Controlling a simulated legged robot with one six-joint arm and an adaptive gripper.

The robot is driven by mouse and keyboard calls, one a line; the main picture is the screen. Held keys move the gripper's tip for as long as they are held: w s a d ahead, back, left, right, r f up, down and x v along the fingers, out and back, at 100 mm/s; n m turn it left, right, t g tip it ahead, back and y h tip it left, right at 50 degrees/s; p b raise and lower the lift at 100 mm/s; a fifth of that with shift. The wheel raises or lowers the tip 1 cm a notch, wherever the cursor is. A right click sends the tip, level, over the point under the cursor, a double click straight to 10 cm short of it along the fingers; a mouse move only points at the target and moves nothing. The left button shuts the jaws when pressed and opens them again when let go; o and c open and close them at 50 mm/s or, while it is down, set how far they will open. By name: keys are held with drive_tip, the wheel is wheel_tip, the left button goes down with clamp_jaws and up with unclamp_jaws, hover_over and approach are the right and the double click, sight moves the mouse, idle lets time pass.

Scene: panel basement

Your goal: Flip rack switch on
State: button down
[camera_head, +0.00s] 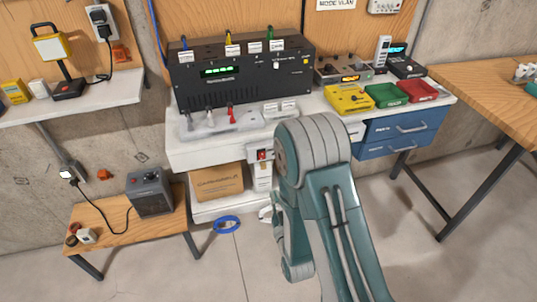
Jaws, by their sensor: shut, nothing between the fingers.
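A black rack unit (240,88) stands on the white bench (190,152) at the back. A lit green display (218,70) shows on its front. Small white toggles or knobs (277,65) sit to the right of the display; their position is too small to tell. A red rocker switch (262,155) in a white housing shows below the bench's front edge, just left of my arm. I cannot tell which of these is the rack switch, or whether it is on. My arm rises in front of the bench and bends down; its gripper end is hidden behind the arm.
Yellow, green and red bins (387,95) stand on the bench at right, above blue drawers (400,135). A cardboard box (217,182) sits below. A low wooden table (118,220) with a grey box (150,190) stands at left. A blue ring (227,224) lies on the floor.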

sight(259, 153)
drive_tip(key=shift+a+f, duration=0.1)
drive_tip(key=shift+a, duration=0.25)
drive_tip(key=x, duration=1.3)
drive_tip(key=shift+w+r, duration=0.25)
drive_tip(key=shift+w, duration=0.15)
drive_tip(key=shift+w, duration=0.2)
drive_tip(key=shift+s, duration=0.1)
